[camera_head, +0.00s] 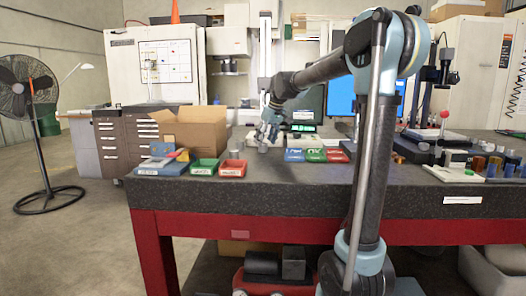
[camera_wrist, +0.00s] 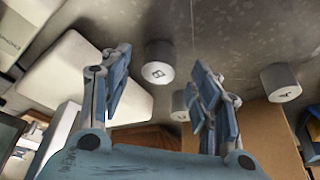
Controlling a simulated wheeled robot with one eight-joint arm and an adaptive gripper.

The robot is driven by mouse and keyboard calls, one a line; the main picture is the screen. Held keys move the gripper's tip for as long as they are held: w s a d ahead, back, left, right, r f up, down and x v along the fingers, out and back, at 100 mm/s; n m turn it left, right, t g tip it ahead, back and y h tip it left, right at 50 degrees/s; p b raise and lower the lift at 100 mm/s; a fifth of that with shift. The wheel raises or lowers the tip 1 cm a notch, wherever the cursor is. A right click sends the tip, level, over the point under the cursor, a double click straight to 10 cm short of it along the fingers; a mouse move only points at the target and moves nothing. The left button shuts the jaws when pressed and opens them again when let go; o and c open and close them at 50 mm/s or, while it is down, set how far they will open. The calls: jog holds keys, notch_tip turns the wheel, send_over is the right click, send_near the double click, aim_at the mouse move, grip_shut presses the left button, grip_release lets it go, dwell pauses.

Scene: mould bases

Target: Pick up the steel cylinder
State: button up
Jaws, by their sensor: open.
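Three grey metallic cylinders show in the wrist view: one with a square mark on its top (camera_wrist: 159,62) lies between my fingertips, one is at the right (camera_wrist: 281,84), and one is partly cut off lower in the middle (camera_wrist: 180,106). Which of them is the steel one I cannot tell. My gripper (camera_wrist: 161,72) is open and empty, its two fingers on either side of the marked cylinder, with no visible contact. In the head view my gripper (camera_head: 268,128) is low over the dark bench, just above a grey cylinder (camera_head: 262,147); another grey cylinder (camera_head: 234,154) stands to the left.
A cardboard box (camera_head: 195,130) stands left of my gripper. A green tray (camera_head: 204,167) and a red tray (camera_head: 233,169) lie in front. Blue, green and red packs (camera_head: 315,155) lie to the right. Bare bench (camera_head: 260,185) shows along the front. Monitors stand behind.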

aim_at(264, 144)
jog(key=shift+x, duration=1.65)
grip_shut()
jog(key=shift+r, duration=0.1)
